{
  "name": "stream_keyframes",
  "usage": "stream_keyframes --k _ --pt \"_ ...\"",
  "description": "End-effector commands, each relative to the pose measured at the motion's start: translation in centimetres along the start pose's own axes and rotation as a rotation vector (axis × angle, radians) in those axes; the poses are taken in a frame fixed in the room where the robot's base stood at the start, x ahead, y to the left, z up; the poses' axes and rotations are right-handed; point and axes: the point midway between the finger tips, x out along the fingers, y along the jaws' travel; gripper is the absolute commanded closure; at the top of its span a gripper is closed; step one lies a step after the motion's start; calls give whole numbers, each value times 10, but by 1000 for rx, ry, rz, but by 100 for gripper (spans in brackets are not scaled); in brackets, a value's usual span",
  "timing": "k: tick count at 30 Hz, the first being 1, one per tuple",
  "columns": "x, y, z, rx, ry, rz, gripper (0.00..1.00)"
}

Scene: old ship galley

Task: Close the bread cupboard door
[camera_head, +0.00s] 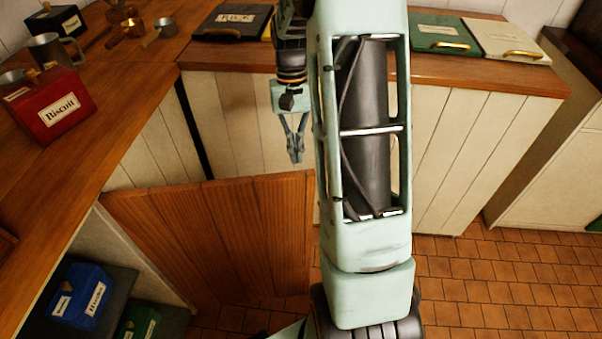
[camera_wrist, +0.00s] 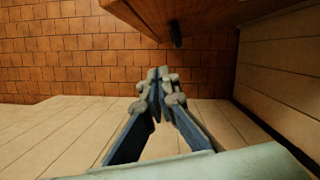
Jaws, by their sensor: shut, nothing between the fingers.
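The wooden cupboard door (camera_head: 215,235) stands open at the lower left in the head view, swung out from the left counter over the tiled floor. In the wrist view the door (camera_wrist: 200,12) shows at the top, with a small dark part, perhaps its handle (camera_wrist: 176,35), on it. My gripper (camera_head: 296,158) hangs pointing down just beyond the door's top edge, in front of white panelling. It is shut and empty, and appears apart from the door. It also shows in the wrist view (camera_wrist: 158,75). My arm hides part of the door's right side.
Inside the open cupboard sit a blue box (camera_head: 82,293) and a green box (camera_head: 138,322). A red Biscuit box (camera_head: 50,105) and metal mugs stand on the left counter. The back counter (camera_head: 470,75) has lidded panels. Tiled floor (camera_head: 480,290) is clear at right.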

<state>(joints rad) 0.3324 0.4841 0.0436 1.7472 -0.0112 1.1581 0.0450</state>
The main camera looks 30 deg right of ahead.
Motion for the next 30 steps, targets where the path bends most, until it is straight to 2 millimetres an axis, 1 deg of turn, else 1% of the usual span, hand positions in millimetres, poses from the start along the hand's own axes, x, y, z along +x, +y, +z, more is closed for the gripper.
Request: stream_keyframes --k 5,12,14,15,21,24,30 --pt "34 0 0 1 -4 0 100" --pt "86 0 0 2 -3 0 100" --pt "98 0 0 2 -2 0 100" --pt "95 0 6 2 2 0 100" --pt "100 0 29 2 3 0 100" --pt "102 0 35 2 2 0 100" --pt "102 0 38 2 4 0 100"
